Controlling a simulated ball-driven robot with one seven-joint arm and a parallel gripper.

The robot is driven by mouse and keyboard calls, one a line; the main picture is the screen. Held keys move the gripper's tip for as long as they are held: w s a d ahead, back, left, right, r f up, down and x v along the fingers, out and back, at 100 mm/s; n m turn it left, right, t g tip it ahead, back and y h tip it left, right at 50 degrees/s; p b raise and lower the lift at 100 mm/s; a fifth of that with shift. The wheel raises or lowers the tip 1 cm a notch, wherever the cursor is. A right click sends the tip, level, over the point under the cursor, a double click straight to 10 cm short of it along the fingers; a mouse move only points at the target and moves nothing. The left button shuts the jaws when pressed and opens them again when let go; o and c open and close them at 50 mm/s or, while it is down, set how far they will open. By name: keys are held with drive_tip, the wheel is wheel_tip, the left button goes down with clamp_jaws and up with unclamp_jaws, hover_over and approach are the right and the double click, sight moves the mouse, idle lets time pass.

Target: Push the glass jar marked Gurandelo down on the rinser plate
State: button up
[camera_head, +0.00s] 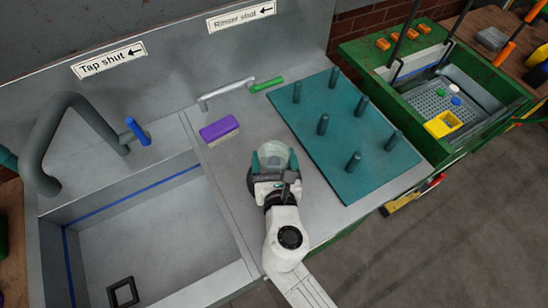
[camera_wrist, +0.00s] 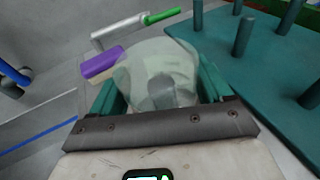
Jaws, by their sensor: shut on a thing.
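A pale, see-through glass jar (camera_head: 275,154) stands between the two teal fingers of my gripper (camera_head: 274,161), over the grey worktop just right of the sink. My gripper is shut on it. In the wrist view the jar (camera_wrist: 160,72) fills the space between the fingers (camera_wrist: 159,88). No marking can be read on it, so I cannot tell if it says Gurandelo. I cannot make out a rinser plate; the jar and gripper hide the surface under them. Whether the jar touches that surface is unclear.
A purple brush (camera_head: 219,129) lies behind the jar. A white pipe (camera_head: 228,92) with a green handle (camera_head: 266,86) is farther back. The teal peg board (camera_head: 345,140) is close on the right. The sink (camera_head: 165,235) and tap (camera_head: 75,125) are left.

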sight(274, 154)
idle(0.4)
wheel_tip(274, 154, up, 5)
drive_tip(key=p, duration=0.5)
drive_tip(key=shift+r, duration=1.05)
